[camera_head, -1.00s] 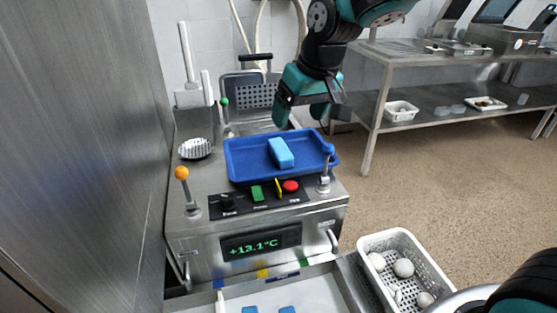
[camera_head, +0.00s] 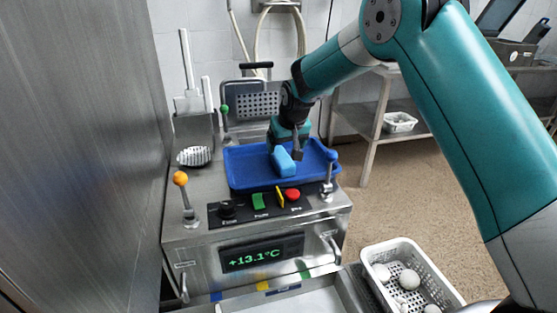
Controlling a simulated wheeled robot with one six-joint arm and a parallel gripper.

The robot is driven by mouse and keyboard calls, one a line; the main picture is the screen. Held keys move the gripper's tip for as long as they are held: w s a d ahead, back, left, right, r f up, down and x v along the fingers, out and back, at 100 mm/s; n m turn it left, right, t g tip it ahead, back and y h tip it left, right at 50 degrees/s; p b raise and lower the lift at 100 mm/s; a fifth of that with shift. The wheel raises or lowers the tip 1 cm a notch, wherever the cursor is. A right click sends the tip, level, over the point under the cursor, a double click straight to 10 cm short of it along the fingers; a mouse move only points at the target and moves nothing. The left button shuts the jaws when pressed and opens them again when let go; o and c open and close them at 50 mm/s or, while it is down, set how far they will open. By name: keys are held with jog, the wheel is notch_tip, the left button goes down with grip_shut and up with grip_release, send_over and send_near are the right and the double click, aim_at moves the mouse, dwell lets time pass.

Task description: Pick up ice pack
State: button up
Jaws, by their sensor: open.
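The light blue ice pack (camera_head: 284,163) lies in the dark blue tray (camera_head: 250,180) on top of the steel machine. My gripper (camera_head: 285,153) points down over the tray, right at the ice pack's far end. One finger shows to the right of the pack's far end and the other appears at its left. The jaws are open. The gripper's body hides the far end of the pack, so I cannot tell whether the fingers touch it.
A white perforated basket (camera_head: 440,285) with several pale round items is at the lower right. A steel wall (camera_head: 80,150) closes the left side.

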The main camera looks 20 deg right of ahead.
aim_at(281, 155)
jog(key=shift+a+p+x, duration=0.1)
jog(key=shift+p+x, duration=0.1)
jog(key=shift+x, duration=1.3)
jog(key=shift+a+p+x, duration=0.15)
jog(key=shift+x, duration=1.4)
jog(key=shift+r, duration=0.1)
jog(key=c, duration=1.1)
jog(key=shift+c, duration=0.2)
jog(key=shift+w, duration=0.1)
notch_tip(281, 155, up, 20)
